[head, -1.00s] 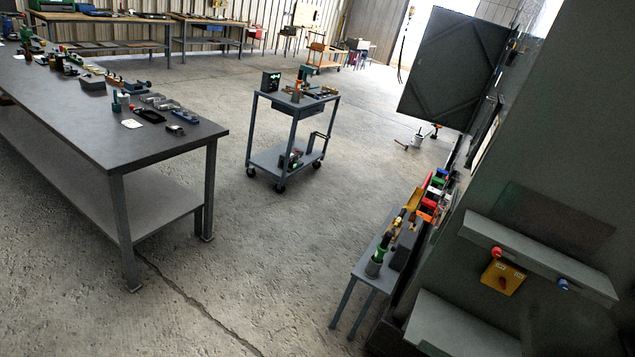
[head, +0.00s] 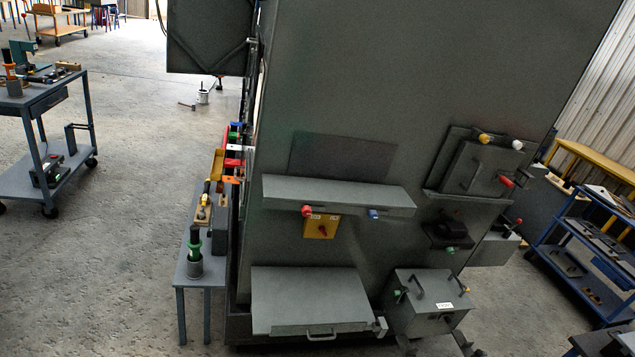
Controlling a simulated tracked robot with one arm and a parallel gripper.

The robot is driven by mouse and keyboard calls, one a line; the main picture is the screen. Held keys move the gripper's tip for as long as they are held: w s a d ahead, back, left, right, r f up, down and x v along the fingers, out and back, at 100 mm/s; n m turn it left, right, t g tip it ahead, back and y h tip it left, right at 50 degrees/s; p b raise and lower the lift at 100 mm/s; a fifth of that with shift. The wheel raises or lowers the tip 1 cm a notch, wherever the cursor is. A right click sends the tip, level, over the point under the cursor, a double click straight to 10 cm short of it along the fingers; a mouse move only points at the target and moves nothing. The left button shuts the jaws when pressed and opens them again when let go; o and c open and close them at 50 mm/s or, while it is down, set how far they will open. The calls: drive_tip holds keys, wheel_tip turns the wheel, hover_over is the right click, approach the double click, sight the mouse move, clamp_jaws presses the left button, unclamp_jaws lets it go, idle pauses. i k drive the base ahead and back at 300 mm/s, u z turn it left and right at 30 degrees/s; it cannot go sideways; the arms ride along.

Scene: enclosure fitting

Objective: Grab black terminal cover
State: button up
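A small black cover-like part (head: 448,234) sits on the side of the large grey enclosure (head: 340,90), right of the long ledge. It has a green knob at its lower edge. It may be the black terminal cover, but at this distance I cannot tell for sure. Nothing is seen holding it.
Below it a grey box (head: 428,305) with handles juts out, beside a grey shelf-like flap (head: 310,300). A ledge (head: 340,194) and a hinged panel (head: 478,168) also protrude. A blue cart (head: 590,250) stands right; open floor (head: 120,250) lies left.

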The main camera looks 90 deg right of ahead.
sight(454, 230)
drive_tip(key=z, duration=1.05)
drive_tip(key=i, duration=0.15)
drive_tip(key=z, duration=2.1)
drive_tip(key=k, duration=0.9)
drive_tip(key=z, duration=0.25)
drive_tip(key=i, duration=0.9)
drive_tip(key=u, duration=0.1)
